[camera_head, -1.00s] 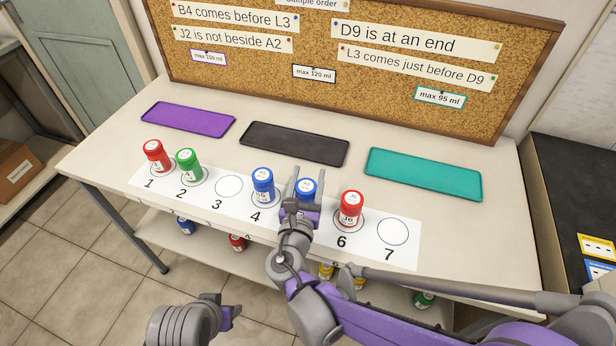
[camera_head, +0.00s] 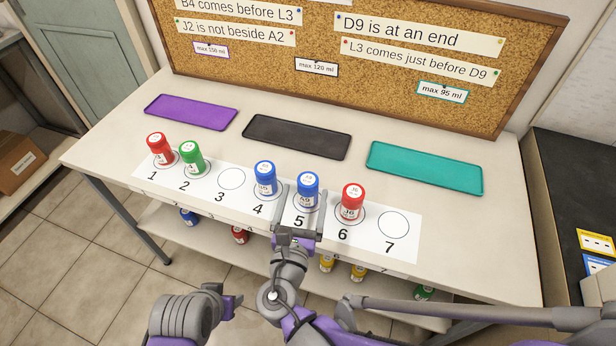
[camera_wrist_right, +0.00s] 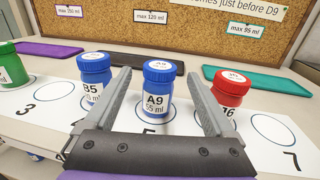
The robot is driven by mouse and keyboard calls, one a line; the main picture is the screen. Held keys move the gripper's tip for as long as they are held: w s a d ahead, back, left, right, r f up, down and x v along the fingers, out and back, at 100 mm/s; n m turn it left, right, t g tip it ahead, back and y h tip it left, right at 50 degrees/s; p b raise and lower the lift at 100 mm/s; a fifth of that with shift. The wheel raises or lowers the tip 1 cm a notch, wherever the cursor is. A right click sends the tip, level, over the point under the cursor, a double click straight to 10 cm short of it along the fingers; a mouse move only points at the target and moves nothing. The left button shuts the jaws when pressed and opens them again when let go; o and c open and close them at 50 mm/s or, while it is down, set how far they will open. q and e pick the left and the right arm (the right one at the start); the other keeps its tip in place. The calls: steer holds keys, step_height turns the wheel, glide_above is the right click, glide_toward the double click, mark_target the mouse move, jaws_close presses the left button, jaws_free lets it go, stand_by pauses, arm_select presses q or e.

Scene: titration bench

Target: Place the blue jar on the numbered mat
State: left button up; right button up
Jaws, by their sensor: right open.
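The numbered mat (camera_head: 232,198) lies along the front of the table. A blue jar (camera_head: 308,190) labelled A9 stands upright at number 5; it also shows in the right wrist view (camera_wrist_right: 158,92). Another blue jar (camera_head: 264,178), labelled B5 in the right wrist view (camera_wrist_right: 95,75), stands upright at number 4. My right gripper (camera_head: 298,200) is open, its fingers in front of and partly around the A9 jar, with a gap on both sides in the right wrist view (camera_wrist_right: 163,95). My left gripper (camera_head: 232,305) is low at the front, its fingers not clear.
Red jars stand at number 1 (camera_head: 160,149) and number 6 (camera_head: 351,202), and a green jar (camera_head: 192,157) at 2. Circles 3 and 7 are empty. Purple (camera_head: 191,111), black (camera_head: 297,137) and teal (camera_head: 425,168) trays lie behind. More jars stand on the lower shelf.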

steer(key=s, duration=0.4)
steer(key=shift+s+a, duration=0.1)
steer(key=shift+a, duration=0.25)
